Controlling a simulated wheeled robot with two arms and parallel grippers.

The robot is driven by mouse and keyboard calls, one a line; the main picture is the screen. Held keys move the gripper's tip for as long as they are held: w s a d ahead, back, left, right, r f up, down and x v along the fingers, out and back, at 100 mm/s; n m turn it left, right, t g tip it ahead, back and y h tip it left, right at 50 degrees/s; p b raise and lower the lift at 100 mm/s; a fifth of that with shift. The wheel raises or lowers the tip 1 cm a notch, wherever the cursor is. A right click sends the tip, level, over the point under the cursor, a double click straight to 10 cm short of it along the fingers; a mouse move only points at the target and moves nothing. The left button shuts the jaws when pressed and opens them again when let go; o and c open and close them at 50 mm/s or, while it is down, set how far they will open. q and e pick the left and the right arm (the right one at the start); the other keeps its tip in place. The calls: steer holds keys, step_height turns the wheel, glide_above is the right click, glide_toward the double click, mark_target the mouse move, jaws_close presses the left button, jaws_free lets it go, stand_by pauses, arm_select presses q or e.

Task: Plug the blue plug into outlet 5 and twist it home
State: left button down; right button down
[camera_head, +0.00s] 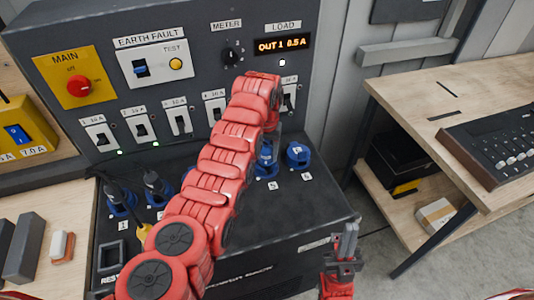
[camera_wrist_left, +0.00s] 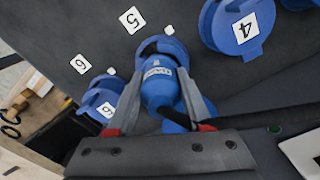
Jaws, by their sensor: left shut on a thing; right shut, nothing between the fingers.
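The blue plug (camera_wrist_left: 160,88) is between the fingers of my left gripper (camera_wrist_left: 161,80), which is shut on it. The plug's front end is at the blue ring of outlet 5 (camera_wrist_left: 163,44), beside the white label 5. How deep it sits and how far it is turned cannot be told. In the head view, outlet 5's blue parts (camera_head: 267,160) show just right of my left arm, which hides most of that gripper. My right gripper (camera_head: 346,244) is shut and empty, in front of the rack's right front corner.
Outlet 6 (camera_head: 298,155) stands to the right of outlet 5; outlet 4 (camera_wrist_left: 238,27) has its lid down. Two blue plugs with black cables (camera_head: 155,186) are at the left outlets. The load display (camera_head: 282,45) reads OUT 1 0.5 A. A wooden bench (camera_head: 420,90) stands right.

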arm_select(q)
steer(key=shift+a+f, duration=0.1)
steer(key=shift+a, duration=0.15)
steer(key=shift+m+b, duration=0.3)
steer(key=shift+b, duration=0.1)
steer(key=shift+m, duration=0.3)
steer(key=shift+b, duration=0.35)
steer(key=shift+m, duration=0.3)
steer(key=shift+w+m+b, duration=0.1)
steer(key=shift+m+b, duration=0.3)
steer(key=shift+b, duration=0.1)
